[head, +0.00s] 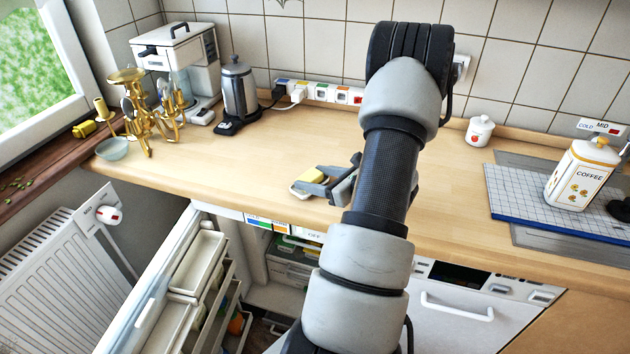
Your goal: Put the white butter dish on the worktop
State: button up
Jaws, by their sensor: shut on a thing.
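The fingers cover part of the dish, and my arm hides the worktop to the right of my gripper.
The fridge (195,265) stands open below the worktop. A brass candelabra (150,105), a kettle (237,90) and a coffee maker (183,60) are at the left. A white jar (480,131) and a coffee tin (580,178) are at the right. The worktop left of the dish is clear.

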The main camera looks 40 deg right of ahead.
jog(key=shift+f, duration=0.35)
jog(key=shift+f, duration=0.1)
jog(key=shift+f, duration=0.15)
jog(key=o, duration=1.3)
jog(key=shift+o, duration=0.2)
jog(key=shift+r, duration=0.35)
jog(key=v, duration=1.2)
jog(key=shift+f, duration=0.1)
